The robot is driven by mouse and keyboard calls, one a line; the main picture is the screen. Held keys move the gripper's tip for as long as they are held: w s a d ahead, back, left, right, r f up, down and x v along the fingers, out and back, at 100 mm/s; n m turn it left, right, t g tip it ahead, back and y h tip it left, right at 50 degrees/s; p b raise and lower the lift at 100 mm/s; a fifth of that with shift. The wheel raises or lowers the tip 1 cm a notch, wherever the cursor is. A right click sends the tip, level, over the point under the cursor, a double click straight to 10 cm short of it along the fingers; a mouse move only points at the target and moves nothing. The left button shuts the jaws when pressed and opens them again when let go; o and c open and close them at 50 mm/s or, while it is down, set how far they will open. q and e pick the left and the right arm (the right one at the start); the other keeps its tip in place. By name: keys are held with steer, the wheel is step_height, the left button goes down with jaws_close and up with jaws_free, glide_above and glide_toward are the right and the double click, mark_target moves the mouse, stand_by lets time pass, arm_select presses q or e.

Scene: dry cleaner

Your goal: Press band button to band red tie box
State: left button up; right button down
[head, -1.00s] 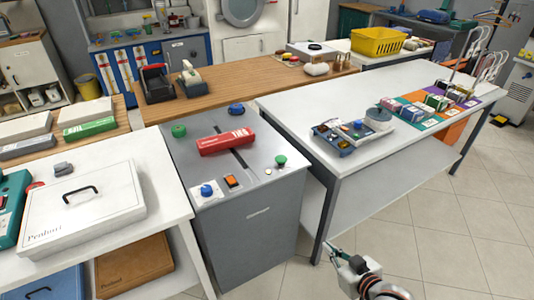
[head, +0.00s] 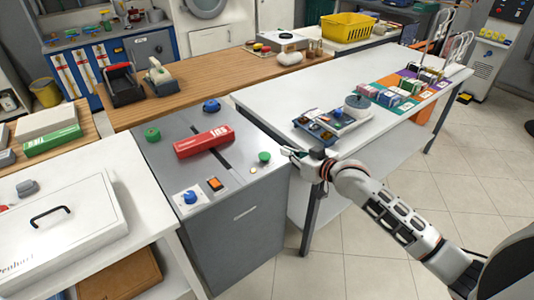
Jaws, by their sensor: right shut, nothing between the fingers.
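The red tie box (head: 204,142) lies across the dark slot on top of the grey banding machine (head: 240,192). Green round buttons stand at the machine's left (head: 152,134) and right (head: 264,156). An orange switch (head: 214,184) and a blue knob (head: 189,197) sit near its front edge, and another blue knob (head: 211,105) at the back. I cannot read which one is the band button. My right gripper (head: 287,152) is shut and empty, just right of the right green button and apart from it. My left gripper is out of view.
A white table (head: 300,93) at the right holds a tool tray (head: 325,128) close to my right gripper. A white case (head: 62,215) lies on the left table. A wooden counter (head: 195,78) stands behind. Tiled floor is open at the lower right.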

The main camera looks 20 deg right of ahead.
steer(key=b, duration=0.1)
glide_above(269, 159)
steer(key=f, duration=0.2)
steer(key=shift+s+d+f, duration=0.1)
steer(key=shift+s+f, duration=0.1)
steer(key=shift+f, duration=0.2)
steer(key=f, duration=0.3)
steer(key=shift+w+b, duration=0.3)
steer(key=shift+s+f, duration=0.1)
steer(key=shift+f, duration=0.45)
steer(key=shift+f, duration=0.15)
